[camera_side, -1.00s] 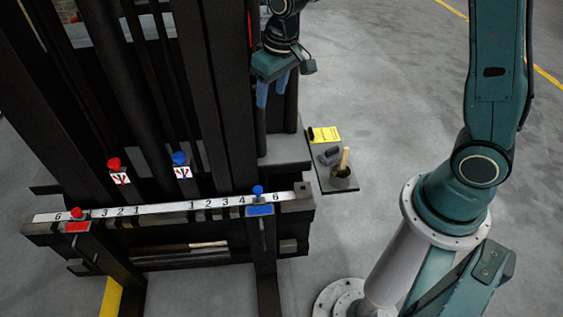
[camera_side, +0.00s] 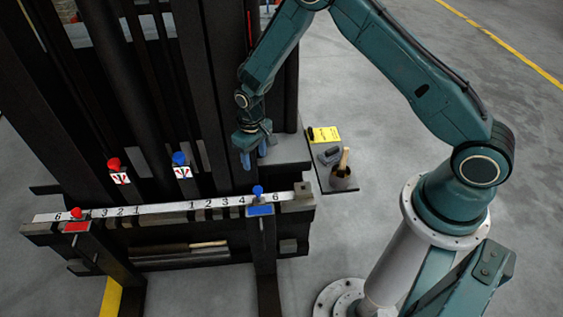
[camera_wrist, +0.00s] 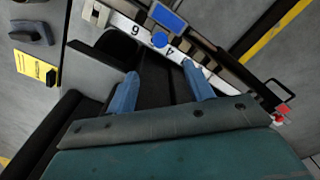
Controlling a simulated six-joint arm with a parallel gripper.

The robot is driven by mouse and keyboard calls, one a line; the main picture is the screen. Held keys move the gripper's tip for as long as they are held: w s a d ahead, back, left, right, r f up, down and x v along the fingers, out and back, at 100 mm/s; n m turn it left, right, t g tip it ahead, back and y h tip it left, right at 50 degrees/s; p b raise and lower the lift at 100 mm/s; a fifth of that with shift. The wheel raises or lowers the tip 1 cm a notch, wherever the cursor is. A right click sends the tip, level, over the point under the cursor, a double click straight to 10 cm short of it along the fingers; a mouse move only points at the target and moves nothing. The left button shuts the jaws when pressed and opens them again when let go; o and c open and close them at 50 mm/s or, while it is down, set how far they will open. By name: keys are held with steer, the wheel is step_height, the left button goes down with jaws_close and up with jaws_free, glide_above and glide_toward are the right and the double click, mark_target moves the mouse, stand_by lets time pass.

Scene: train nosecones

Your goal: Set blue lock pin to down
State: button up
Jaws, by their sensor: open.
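The blue lock pin (camera_side: 258,191) stands up out of the numbered rail, just above a blue plate (camera_side: 260,210) and between the 4 and the 6. In the wrist view the blue pin (camera_wrist: 160,40) shows as a round knob beside the blue plate (camera_wrist: 167,16), beyond the fingertips. My gripper (camera_side: 254,160) is above and behind the pin, apart from it, with its fingers pointing down. In the wrist view the blue fingers of my gripper (camera_wrist: 158,75) are spread wide with nothing between them.
A red pin (camera_side: 76,212) stands at the rail's left end. A red knob (camera_side: 114,163) and a blue knob (camera_side: 179,158) sit on the frame behind the white numbered rail (camera_side: 160,208). A small shelf holds a yellow card (camera_side: 324,134) and a cup (camera_side: 343,178).

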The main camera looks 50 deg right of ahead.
mark_target(258, 189)
steer(key=shift+f, duration=0.25)
steer(key=shift+f, duration=6.8)
jaws_close()
